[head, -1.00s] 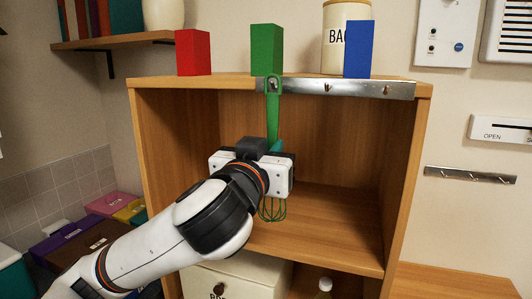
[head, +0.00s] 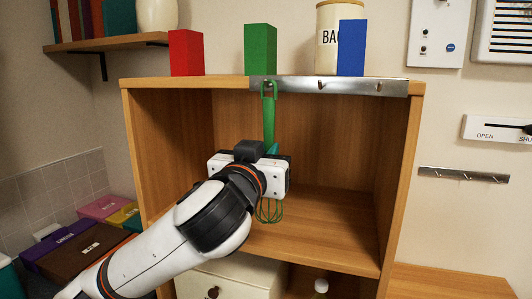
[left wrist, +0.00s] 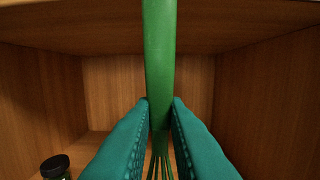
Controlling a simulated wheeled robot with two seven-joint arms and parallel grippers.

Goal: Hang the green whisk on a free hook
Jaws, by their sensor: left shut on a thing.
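The green whisk (head: 269,122) is upright in front of the open shelf unit, its loop end up and its wires down. My left gripper (head: 270,152) is shut on its handle; in the left wrist view the teal fingers (left wrist: 160,112) press it from both sides. The loop is at the left end of the metal hook rail (head: 350,87), in front of the hook there. I cannot tell whether the loop is around that hook. The middle hook (head: 320,85) and right hook (head: 378,87) are bare. My right gripper is out of view.
Red (head: 187,53), green (head: 261,50) and blue (head: 351,48) blocks and a cream canister (head: 326,25) stand on the shelf unit (head: 160,83). A second rail (head: 464,175) is on the wall at right. A dark-lidded jar (left wrist: 55,167) shows in the left wrist view.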

